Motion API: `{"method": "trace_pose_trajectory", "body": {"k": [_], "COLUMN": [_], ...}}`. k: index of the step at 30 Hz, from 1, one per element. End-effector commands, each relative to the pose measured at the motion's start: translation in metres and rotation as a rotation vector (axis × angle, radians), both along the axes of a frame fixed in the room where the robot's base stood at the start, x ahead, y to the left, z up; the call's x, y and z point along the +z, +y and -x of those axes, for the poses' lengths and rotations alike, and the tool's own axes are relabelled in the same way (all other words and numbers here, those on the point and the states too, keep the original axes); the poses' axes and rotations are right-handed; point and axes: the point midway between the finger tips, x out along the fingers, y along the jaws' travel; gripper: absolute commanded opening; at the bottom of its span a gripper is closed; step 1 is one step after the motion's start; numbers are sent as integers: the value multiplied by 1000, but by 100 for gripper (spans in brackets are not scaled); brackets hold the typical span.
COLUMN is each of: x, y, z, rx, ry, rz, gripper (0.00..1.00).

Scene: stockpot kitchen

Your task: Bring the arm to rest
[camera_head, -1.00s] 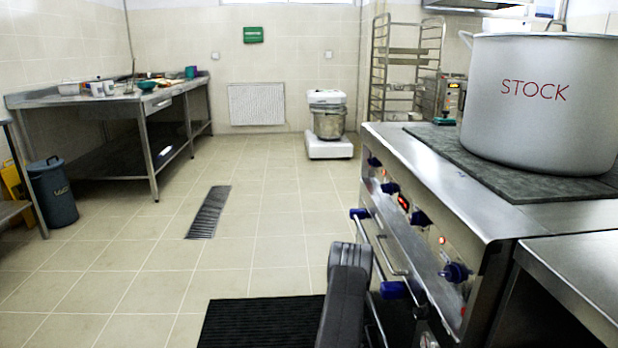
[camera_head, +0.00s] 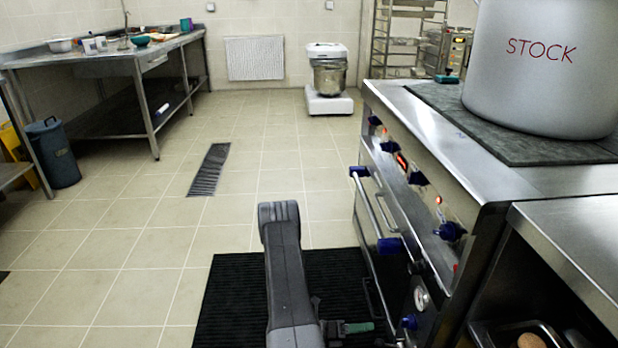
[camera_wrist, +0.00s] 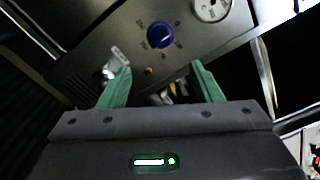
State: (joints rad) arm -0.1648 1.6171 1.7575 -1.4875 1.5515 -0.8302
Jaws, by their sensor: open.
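My gripper (camera_wrist: 163,84) is open in the wrist view, its two green fingers apart with nothing held between them. Beyond the fingers is the lower front of the stove, with a blue knob (camera_wrist: 160,35) and a round dial (camera_wrist: 211,8). In the head view my gripper (camera_head: 358,327) shows small at the bottom, low in front of the stove (camera_head: 430,200) and above a black mat (camera_head: 228,300). My dark arm link stands left of it. Whether the fingers touch the stove front cannot be told.
A large pot marked STOCK (camera_head: 545,70) stands on the stove top. A blue-handled oven rail (camera_head: 371,215) sticks out from the stove. A steel counter (camera_head: 575,240) is at right. Open tiled floor (camera_head: 130,250) lies to the left, with a drain grate (camera_head: 209,170).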

Motion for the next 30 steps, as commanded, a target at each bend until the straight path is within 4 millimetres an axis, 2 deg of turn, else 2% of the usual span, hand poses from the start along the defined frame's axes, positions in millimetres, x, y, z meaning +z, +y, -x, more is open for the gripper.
{"method": "trace_pose_trajectory", "body": {"k": [4,30], "x": [1,-2], "y": [17,-91], "z": [1,-6], "rx": [4,-6], "ry": [0,0], "rz": [-1,0], "gripper": [58,58]}}
